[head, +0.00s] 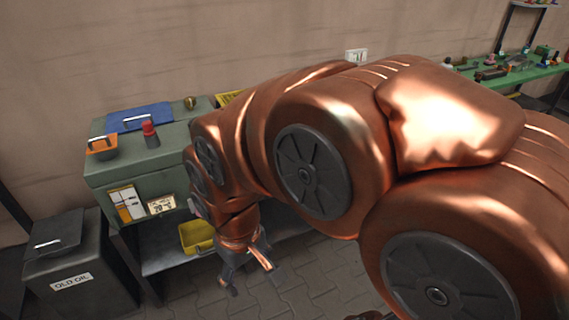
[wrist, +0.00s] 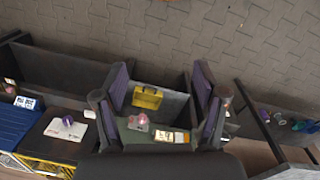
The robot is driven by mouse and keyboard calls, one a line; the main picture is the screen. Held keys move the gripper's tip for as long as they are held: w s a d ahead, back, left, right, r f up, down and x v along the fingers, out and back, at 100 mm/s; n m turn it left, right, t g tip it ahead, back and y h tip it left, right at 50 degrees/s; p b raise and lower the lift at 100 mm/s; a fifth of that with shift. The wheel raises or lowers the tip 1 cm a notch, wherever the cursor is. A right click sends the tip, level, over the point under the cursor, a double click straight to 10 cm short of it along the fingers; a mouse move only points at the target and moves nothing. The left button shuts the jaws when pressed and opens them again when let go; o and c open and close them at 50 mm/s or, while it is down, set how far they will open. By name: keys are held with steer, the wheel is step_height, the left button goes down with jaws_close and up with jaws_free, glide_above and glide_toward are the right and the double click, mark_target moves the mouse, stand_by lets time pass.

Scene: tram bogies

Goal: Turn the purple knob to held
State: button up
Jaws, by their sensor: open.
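A purple knob (wrist: 68,121) sits on a white plate on a dark surface, left of my fingers in the wrist view. A smaller pinkish knob-like part (wrist: 141,118) shows between my fingers on a green front; its exact colour and setting are too small to read. In the head view, a pinkish-purple bit (head: 195,207) shows beside my arm at the green cabinet (head: 150,170); I cannot tell which part it is. My gripper (head: 247,272) is open and empty, pointing down in front of the cabinet. Its fingers (wrist: 160,90) stand well apart in the wrist view.
A yellow bin (head: 196,237) stands on the shelf below the cabinet. A blue lid (head: 138,117), an orange bowl (head: 101,147) and a red knob (head: 150,134) are on top. A dark OLD OIL bin (head: 75,270) stands left. Paved floor (head: 320,280) is clear in front.

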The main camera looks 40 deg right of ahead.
steer(key=w+d+f+t+h+b, duration=0.1)
steer(key=w+d+f+t+b, duration=0.3)
steer(key=w+d, duration=0.5)
steer(key=w+d+f+t+h+b, duration=0.1)
steer(key=w+d+f+t+b, duration=0.1)
steer(key=w+d+f+b, duration=0.7)
steer(key=w+d+f+t+h+b, duration=0.1)
steer(key=w+d+f+t+b, duration=0.15)
steer(key=w+d, duration=0.65)
steer(key=w+d+f+t+h+b, duration=0.1)
steer(key=w+d+f+t+b, duration=0.3)
steer(key=d, duration=0.3)
steer(key=w+d+f+n+t+b, duration=0.1)
steer(key=w+d+f+t+b, duration=0.15)
steer(key=d+b, duration=0.35)
steer(key=w+d+f+t+h+b, duration=0.1)
steer(key=w+d+f+t+b, duration=0.1)
steer(key=d+f+b, duration=0.4)
steer(key=shift+w+d+r, duration=0.3)
steer(key=shift+w+d, duration=0.3)
steer(key=shift+w, duration=0.65)
steer(key=shift+w+d+r, duration=0.35)
steer(key=shift+w+d, duration=0.25)
steer(key=shift+w, duration=0.7)
steer(key=shift+w+d+r, duration=0.3)
steer(key=shift+w+d, duration=0.3)
steer(key=shift+w, duration=0.65)
steer(key=c, duration=1.2)
steer(key=shift+o, duration=0.2)
